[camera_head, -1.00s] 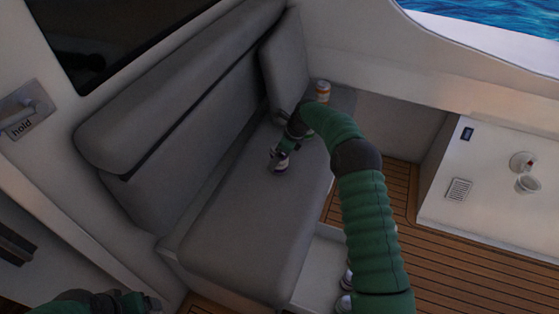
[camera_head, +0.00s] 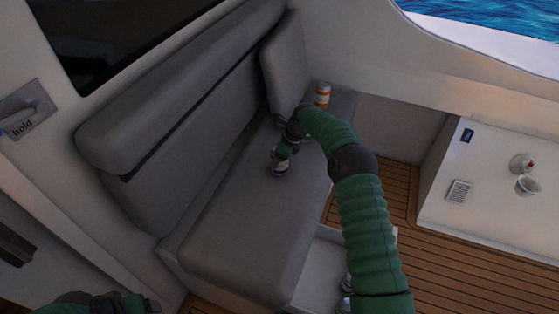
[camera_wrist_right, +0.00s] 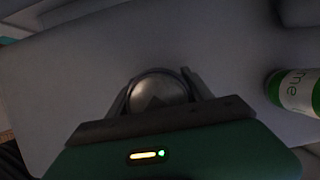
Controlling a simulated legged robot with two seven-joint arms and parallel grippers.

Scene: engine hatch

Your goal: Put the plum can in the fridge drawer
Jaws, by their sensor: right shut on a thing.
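The plum can (camera_head: 280,169), white with a dark purple band, stands upright on the grey seat cushion. My right gripper (camera_head: 281,157) reaches down over it and is shut on it. In the right wrist view the can's round silver top (camera_wrist_right: 160,88) lies between the two fingers of my right gripper (camera_wrist_right: 160,95). The white fridge drawer (camera_head: 318,270) is open below the seat's front edge, partly hidden behind my right arm. Shiny can tops (camera_head: 347,283) show in it beside the arm. My left gripper (camera_head: 150,304) is at the lower left edge, its fingers unclear.
An orange and white can (camera_head: 322,95) stands at the seat's far end. A green and white can (camera_wrist_right: 295,91) is at the right of the wrist view. The grey backrest (camera_head: 190,130) borders the seat. A white counter (camera_head: 490,200) with a cup (camera_head: 528,186) is at right.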

